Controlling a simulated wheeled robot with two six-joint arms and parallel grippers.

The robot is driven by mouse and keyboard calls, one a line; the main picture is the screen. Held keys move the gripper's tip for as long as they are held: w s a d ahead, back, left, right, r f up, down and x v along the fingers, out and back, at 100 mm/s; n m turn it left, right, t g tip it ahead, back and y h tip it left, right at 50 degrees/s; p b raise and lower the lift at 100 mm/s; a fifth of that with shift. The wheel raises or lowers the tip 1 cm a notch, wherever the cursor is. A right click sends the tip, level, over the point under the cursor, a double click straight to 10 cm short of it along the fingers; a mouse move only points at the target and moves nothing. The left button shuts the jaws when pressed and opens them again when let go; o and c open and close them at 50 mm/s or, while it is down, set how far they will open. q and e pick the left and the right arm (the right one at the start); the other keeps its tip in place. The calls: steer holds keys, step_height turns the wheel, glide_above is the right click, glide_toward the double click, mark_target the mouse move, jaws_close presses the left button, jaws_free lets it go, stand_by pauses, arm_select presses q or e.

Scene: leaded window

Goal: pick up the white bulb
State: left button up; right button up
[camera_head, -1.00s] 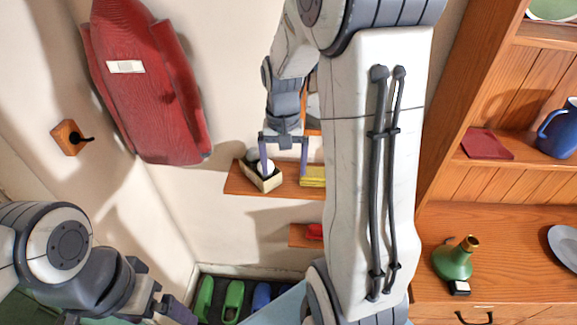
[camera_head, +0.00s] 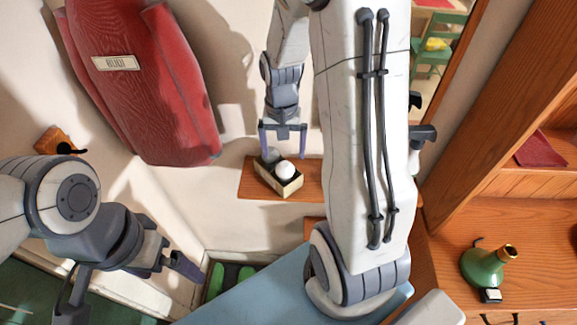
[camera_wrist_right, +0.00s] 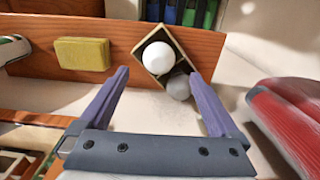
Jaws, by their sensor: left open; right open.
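The white bulb (camera_head: 285,169) sits in a small open box (camera_head: 266,179) on a wooden shelf (camera_head: 310,184). In the right wrist view the white bulb (camera_wrist_right: 158,58) lies beyond my fingertips, between their lines. A greyer round thing (camera_wrist_right: 178,85) is close beside it at the box's near corner; I cannot tell whether it is inside. My right gripper (camera_head: 283,153) is open and empty, pointing down just above and behind the box in the head view. My left gripper (camera_head: 130,288) is open and empty at lower left, far from the shelf.
A yellow block (camera_wrist_right: 82,53) lies on the shelf beside the box. A red garment (camera_head: 140,85) hangs on the wall at left. A green flask (camera_head: 484,267) stands on the wooden cabinet at right. My right arm covers part of the shelf.

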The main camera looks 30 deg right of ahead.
mark_target(286, 163)
steer(key=shift+s+d+f+p, duration=0.1)
steer(key=shift+s+f+p, duration=0.05)
steer(key=shift+f+p, duration=0.4)
step_height(286, 163, down, 3)
steer(key=shift+f+p, duration=0.2)
steer(key=shift+p, duration=0.4)
steer(key=shift+f, duration=0.5)
steer(key=c, duration=1)
